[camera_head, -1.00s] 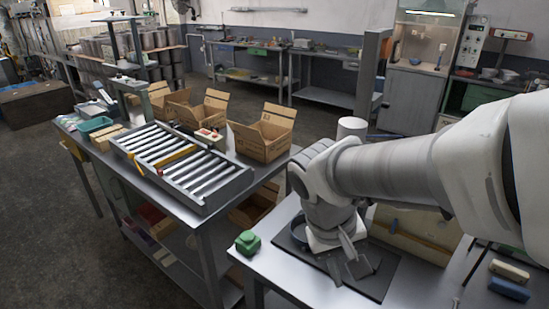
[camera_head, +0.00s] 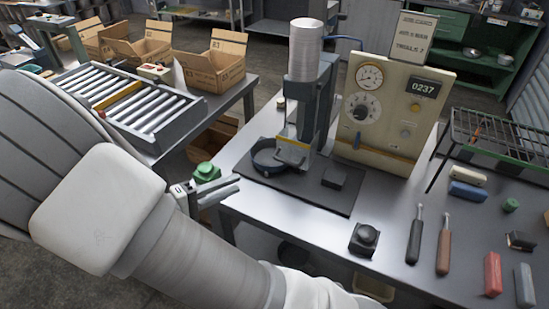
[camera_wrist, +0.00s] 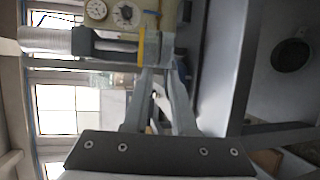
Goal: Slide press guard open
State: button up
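The press (camera_head: 305,75) stands on a black mat at the back of the grey bench, with a pale cylinder on top. Its guard (camera_head: 292,156) appears to be the grey panel with a yellow upper edge, low at its front. A round black pan (camera_head: 266,163) sits beside and partly behind the guard. My gripper (camera_head: 236,186) is left of the press, apart from it, its fingers pointing right. The wrist view shows its two fingers (camera_wrist: 165,82) with a gap and nothing between them. The guard with its yellow edge (camera_wrist: 152,50) lies beyond the fingertips there.
A green object (camera_head: 206,172) is right behind my gripper. A black knob block (camera_head: 364,238), screwdriver-like tools and small blocks lie on the bench's right part. A roller tray (camera_head: 135,105) and open cartons are on the left table.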

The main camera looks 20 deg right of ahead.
aim_at(286, 161)
jog(key=x, duration=1.7)
jog(key=shift+w+d+r, duration=0.1)
jog(key=shift+w+d, duration=0.05)
jog(key=shift+c, duration=0.3)
grip_shut()
dwell(0.5)
